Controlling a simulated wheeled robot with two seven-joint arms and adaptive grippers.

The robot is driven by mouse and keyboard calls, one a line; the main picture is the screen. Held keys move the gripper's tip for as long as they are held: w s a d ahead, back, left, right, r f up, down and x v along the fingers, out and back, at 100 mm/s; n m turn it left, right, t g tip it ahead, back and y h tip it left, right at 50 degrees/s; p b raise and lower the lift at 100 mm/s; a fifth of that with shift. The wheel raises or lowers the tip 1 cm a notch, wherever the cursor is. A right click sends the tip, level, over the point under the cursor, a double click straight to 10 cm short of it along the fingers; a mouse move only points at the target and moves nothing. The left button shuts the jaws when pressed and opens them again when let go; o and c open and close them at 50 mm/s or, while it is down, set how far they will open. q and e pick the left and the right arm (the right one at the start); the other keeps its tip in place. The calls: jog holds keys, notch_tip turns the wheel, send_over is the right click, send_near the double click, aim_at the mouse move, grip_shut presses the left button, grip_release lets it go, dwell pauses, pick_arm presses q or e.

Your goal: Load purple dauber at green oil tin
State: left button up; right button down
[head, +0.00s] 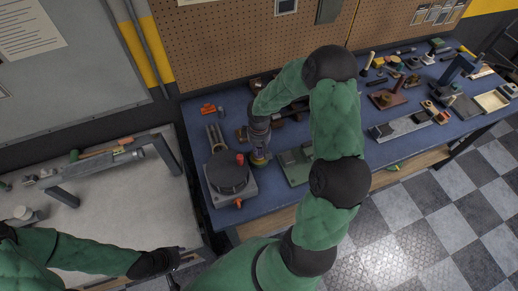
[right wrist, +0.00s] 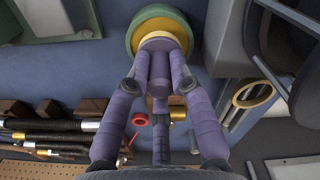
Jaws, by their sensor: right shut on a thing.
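My right gripper (head: 259,143) reaches down over the blue workbench, beside the dark round machine. In the right wrist view, the gripper (right wrist: 159,78) has its fingers closed around the purple dauber (right wrist: 159,62). The dauber's pale round end (right wrist: 160,36) lies over the green oil tin (right wrist: 136,45), a round green tin with a yellow inside. I cannot tell whether the dauber touches the tin. In the head view the tin (head: 260,161) is mostly hidden below the gripper. My left gripper (head: 178,254) is low at the left, by the light bench, and its fingers are unclear.
The dark round machine (head: 228,172) stands left of the tin, with orange knobs. A green block-like device (head: 295,166) stands to the right. Tools and fixtures fill the bench (head: 350,122) further right. A pegboard wall (head: 225,50) rises behind.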

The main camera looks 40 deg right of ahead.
pick_arm(q)
jog(key=shift+r+p, duration=1.7)
jog(key=shift+r, duration=0.15)
pick_arm(e)
jog(key=shift+r, duration=2.8)
